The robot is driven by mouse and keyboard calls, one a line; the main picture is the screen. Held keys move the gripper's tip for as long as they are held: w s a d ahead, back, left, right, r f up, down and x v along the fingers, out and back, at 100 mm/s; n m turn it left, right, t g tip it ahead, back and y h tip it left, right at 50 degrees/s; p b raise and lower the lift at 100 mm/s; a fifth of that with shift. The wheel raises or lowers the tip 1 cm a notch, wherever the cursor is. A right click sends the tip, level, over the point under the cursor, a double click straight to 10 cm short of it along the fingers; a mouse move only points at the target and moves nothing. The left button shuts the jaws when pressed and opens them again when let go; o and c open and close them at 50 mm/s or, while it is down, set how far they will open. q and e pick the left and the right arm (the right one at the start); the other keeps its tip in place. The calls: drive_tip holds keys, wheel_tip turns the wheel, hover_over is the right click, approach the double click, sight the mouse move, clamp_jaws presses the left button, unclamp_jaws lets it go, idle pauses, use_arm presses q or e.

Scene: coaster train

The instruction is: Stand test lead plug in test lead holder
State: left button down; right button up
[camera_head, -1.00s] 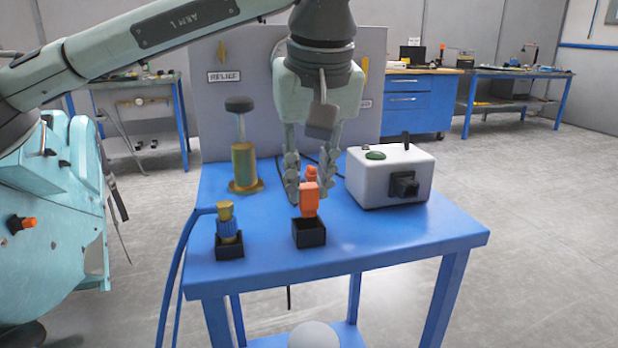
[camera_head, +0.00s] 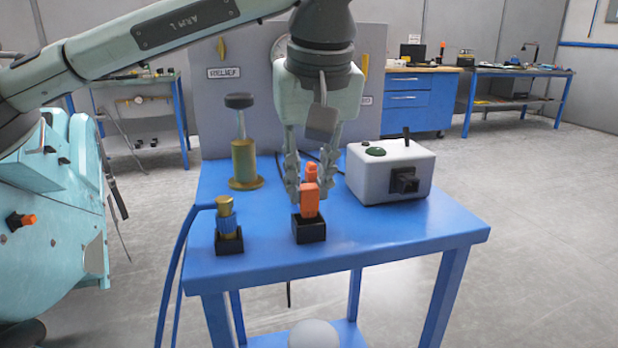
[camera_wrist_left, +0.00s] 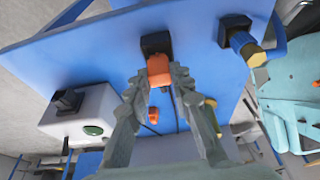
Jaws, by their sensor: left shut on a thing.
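The orange test lead plug (camera_head: 309,200) stands upright between the fingers of my left gripper (camera_head: 310,190), which is shut on it. The black square test lead holder (camera_head: 309,231) sits on the blue table directly under the plug. The plug's lower end meets the holder's top opening; how deep it sits is hidden. In the left wrist view the plug (camera_wrist_left: 159,72) overlaps the near side of the holder (camera_wrist_left: 155,43), with my fingers on both sides. My right gripper is not in view.
A blue plug with a brass top (camera_head: 227,218) stands in another black holder at left. A brass post (camera_head: 244,165) stands behind it. A white box (camera_head: 389,172) with a green button is at right. The blue table (camera_head: 400,231) is clear at front right.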

use_arm(q)
drive_tip(key=shift+f+b, duration=0.8)
drive_tip(key=shift+f, duration=0.45)
drive_tip(key=c, duration=1.3)
unclamp_jaws()
drive_tip(key=shift+o, duration=0.2)
drive_tip(key=shift+r, duration=0.15)
drive_tip(key=v, duration=1.1)
drive_tip(key=shift+r, duration=0.45)
drive_tip(key=shift+s, duration=0.1)
